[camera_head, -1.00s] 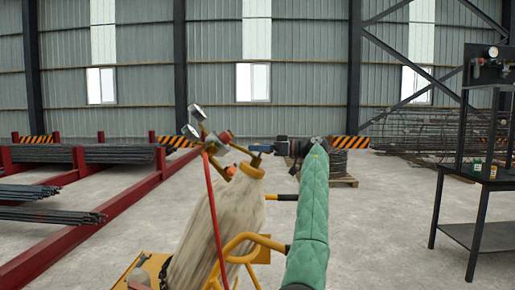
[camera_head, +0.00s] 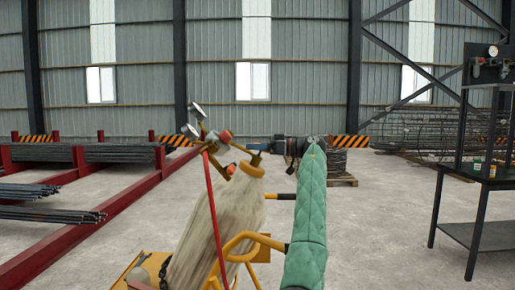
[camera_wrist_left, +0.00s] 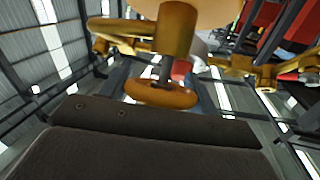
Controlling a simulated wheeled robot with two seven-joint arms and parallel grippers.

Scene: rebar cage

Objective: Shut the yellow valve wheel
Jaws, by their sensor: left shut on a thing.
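A large cream gas cylinder (camera_head: 215,225) leans in a yellow cart, with a brass valve and gauges at its top. The yellow valve wheel (camera_wrist_left: 160,93) shows in the left wrist view as a small orange-yellow disc on a stem below the brass valve body (camera_wrist_left: 175,30). The fingers hide much of the wheel in the head view. My right gripper is not in view.
A red hose (camera_head: 215,210) hangs down from the regulator (camera_head: 215,140) beside the cylinder. Red racks with rebar (camera_head: 110,205) stand at left, a black table (camera_head: 485,180) at right.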

